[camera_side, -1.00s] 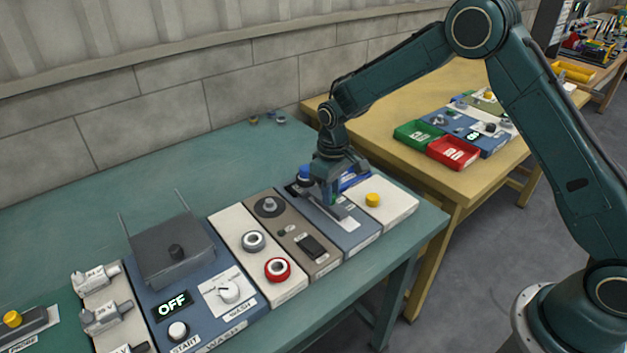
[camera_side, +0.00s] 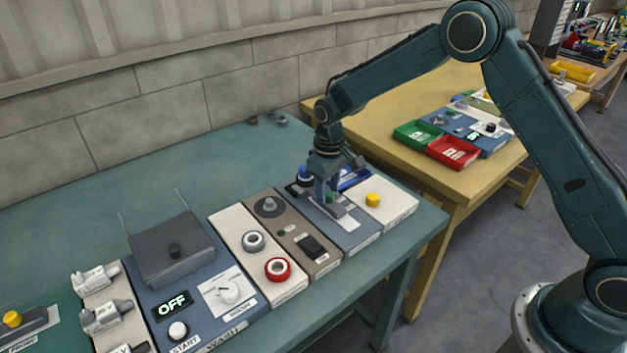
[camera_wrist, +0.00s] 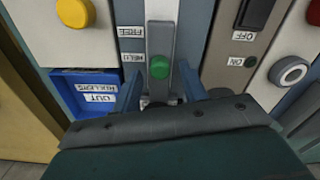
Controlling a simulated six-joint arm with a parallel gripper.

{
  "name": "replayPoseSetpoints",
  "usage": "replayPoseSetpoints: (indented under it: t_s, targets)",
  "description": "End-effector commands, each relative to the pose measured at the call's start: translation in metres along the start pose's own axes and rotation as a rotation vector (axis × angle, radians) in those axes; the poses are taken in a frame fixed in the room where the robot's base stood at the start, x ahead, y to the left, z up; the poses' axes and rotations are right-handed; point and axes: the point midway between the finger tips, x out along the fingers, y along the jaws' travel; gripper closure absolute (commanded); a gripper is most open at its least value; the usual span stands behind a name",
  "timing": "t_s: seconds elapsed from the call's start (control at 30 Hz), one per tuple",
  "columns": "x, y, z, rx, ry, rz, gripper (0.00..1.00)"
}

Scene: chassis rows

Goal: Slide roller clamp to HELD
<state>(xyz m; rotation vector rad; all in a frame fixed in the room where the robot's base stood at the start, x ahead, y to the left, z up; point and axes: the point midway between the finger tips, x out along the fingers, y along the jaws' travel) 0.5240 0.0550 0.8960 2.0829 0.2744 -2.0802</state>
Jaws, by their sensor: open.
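The roller clamp's green knob (camera_wrist: 159,67) sits on a grey rail (camera_wrist: 160,38) on a blue panel. It is level with or just past the HELD label (camera_wrist: 133,58), on the side away from the FREE label (camera_wrist: 131,31). In the side view the knob (camera_side: 329,198) shows small between my fingers. My gripper (camera_wrist: 161,88) is open, one blue finger on each side of the rail near the knob, with gaps visible. Its fingertips (camera_side: 328,200) are low over the panel in the side view; whether they touch it I cannot tell.
A white panel with a yellow button (camera_wrist: 75,10) and a blue bin labelled OUT (camera_wrist: 88,92) lie on one side. A brown panel with a black rocker switch (camera_side: 312,246) is on the other. A red ring knob (camera_side: 278,269) stands farther along.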

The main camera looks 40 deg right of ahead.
Motion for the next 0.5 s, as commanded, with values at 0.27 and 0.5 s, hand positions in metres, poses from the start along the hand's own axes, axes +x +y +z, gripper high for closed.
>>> replayPoseSetpoints:
  t_s: [0.27, 0.5]
  targets:
    - [-0.022, 0.000, -0.001, 0.000, 0.003, 0.000, 0.57]
    - [-0.059, 0.000, -0.001, 0.000, 0.006, 0.001, 0.57]
